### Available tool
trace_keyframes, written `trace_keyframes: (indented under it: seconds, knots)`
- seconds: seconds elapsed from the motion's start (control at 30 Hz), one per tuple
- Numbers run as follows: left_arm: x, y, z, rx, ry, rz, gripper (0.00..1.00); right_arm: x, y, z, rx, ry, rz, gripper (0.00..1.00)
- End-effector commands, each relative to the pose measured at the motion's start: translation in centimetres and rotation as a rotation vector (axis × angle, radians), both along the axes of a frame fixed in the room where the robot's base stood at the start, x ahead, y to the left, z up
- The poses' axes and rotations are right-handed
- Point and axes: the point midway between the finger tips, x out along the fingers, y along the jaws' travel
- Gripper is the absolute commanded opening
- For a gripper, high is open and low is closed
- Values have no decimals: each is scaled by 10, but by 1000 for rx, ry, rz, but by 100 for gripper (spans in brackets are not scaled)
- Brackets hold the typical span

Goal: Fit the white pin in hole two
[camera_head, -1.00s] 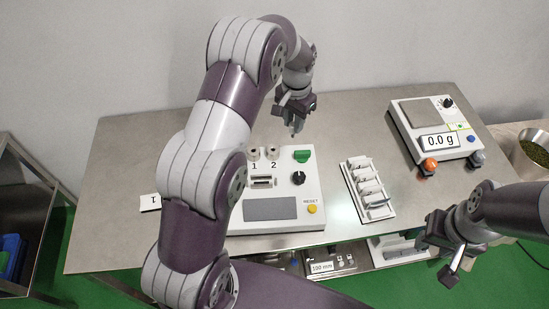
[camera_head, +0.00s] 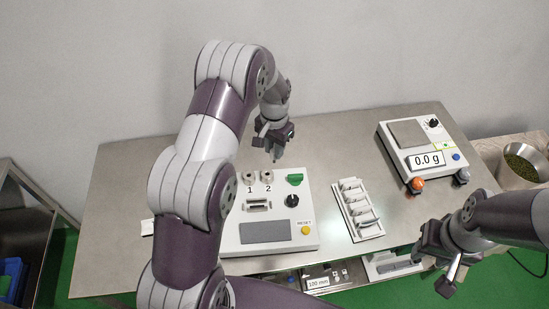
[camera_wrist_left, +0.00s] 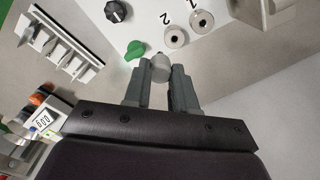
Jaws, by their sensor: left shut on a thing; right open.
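The pale, round-ended white pin (camera_wrist_left: 161,67) is between the fingertips of my left gripper (camera_wrist_left: 160,88), which is shut on it, in the left wrist view. In the head view my left gripper (camera_head: 276,152) hangs just behind the control box (camera_head: 311,222); the pin cannot be made out there. Hole two (camera_head: 267,177) is a round metal socket by the label 2; it also shows in the left wrist view (camera_wrist_left: 175,37), apart from the pin. Hole one (camera_head: 248,178) is beside it, also in the wrist view (camera_wrist_left: 203,20). My right gripper (camera_head: 438,272) is open at the table's front right.
The box carries a green piece (camera_head: 295,180), a black knob (camera_head: 292,200) and a yellow reset button (camera_head: 306,231). A white rack (camera_head: 370,232) stands to its right. A scale (camera_head: 393,148) and a bowl (camera_head: 520,167) lie further right. Bare table lies behind the box.

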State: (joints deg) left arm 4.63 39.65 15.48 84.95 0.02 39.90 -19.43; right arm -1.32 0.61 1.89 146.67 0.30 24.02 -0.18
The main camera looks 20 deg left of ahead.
Motion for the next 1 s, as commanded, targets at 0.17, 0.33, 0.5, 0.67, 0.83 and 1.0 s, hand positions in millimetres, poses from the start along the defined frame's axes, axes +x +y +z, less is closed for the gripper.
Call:
trace_keyframes:
  seconds: [0.17,0.33,0.5,0.67,0.83,1.0]
  knots:
    - [-4,25,2,0,3,-3,0,0,0,62,0,0,0,43]
    - [12,28,-17,-1,-2,-57,0,0,0,51,0,2,0,43]
    - [12,28,-17,-1,-2,-59,0,0,0,51,0,1,0,43]
    - [11,28,-18,-1,-3,-59,0,0,0,48,0,1,0,43]
    - [11,28,-31,-1,-2,-59,0,0,0,39,0,1,0,43]
    - [11,28,-51,0,-1,-59,0,0,0,23,0,1,0,43]
